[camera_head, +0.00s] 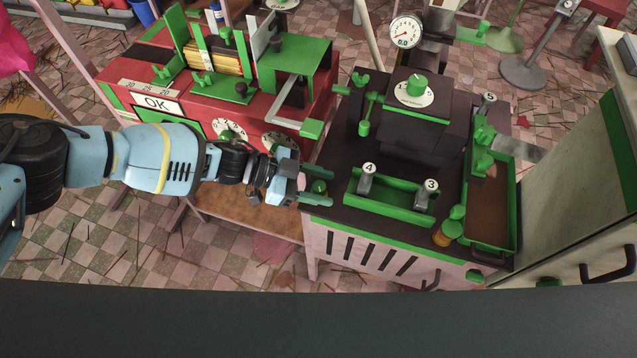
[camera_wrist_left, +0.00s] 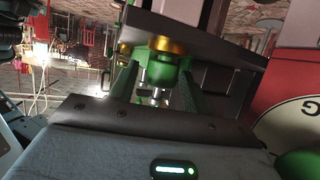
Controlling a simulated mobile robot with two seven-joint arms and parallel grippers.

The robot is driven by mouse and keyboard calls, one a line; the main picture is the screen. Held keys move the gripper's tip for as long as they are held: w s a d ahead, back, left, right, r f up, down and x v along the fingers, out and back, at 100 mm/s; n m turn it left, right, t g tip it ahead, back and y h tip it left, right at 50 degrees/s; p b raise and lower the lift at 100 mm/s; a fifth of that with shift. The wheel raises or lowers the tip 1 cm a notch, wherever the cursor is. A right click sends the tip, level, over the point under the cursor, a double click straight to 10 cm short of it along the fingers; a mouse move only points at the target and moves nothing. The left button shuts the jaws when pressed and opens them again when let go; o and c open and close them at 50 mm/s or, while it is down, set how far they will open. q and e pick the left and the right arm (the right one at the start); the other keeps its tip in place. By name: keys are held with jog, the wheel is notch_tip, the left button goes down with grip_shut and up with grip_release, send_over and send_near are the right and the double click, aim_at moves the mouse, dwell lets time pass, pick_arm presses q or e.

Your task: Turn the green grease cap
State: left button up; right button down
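The green grease cap (camera_head: 319,187) is a small round cap at the left front edge of the dark-topped machine. In the left wrist view the cap (camera_wrist_left: 161,72) sits against a brass collar (camera_wrist_left: 167,44). My left gripper (camera_head: 317,184) reaches it from the left, one finger on each side of the cap. In the wrist view the left gripper's fingers (camera_wrist_left: 160,88) stand apart beside the cap, and firm contact is not clear. A narrow gap shows on the far side in the head view. My right gripper is not in view.
The machine top (camera_head: 337,217) carries a green tray (camera_head: 393,205) with levers marked 4 and 3. The red machine (camera_head: 110,85) with dials is behind my left arm. A pale cabinet (camera_head: 575,205) stands at the right.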

pick_arm(q)
jog(key=shift+a, duration=0.15)
jog(key=v, duration=0.7)
jog(key=shift+a+r+p, duration=0.2)
jog(key=shift+a+p, duration=0.1)
